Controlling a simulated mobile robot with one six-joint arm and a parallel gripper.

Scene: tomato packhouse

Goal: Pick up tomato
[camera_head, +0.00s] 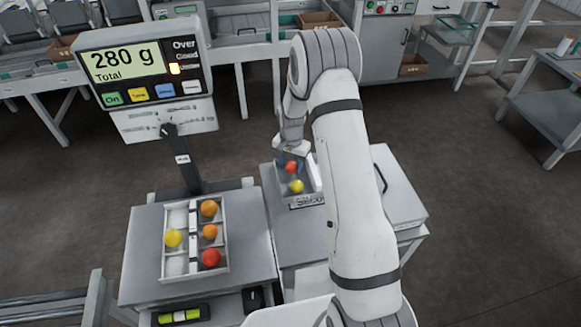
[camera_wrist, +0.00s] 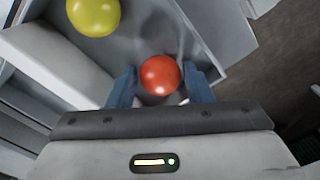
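A red tomato (camera_head: 291,167) lies in a grey bin (camera_head: 313,176) on the right-hand table, behind a yellow tomato (camera_head: 296,186). In the wrist view the red tomato (camera_wrist: 161,75) sits between the two blue fingers of my gripper (camera_wrist: 160,87). A narrow gap shows on each side of it, so the fingers look open around it. The yellow tomato (camera_wrist: 93,14) is at the upper left there, clear of the fingers. In the head view my gripper (camera_head: 290,160) reaches down into the bin, its fingers partly hidden.
A divided tray (camera_head: 225,240) on the left table holds two orange, one yellow and one red tomato, with empty cells at its left corners. Bin walls stand close around my gripper.

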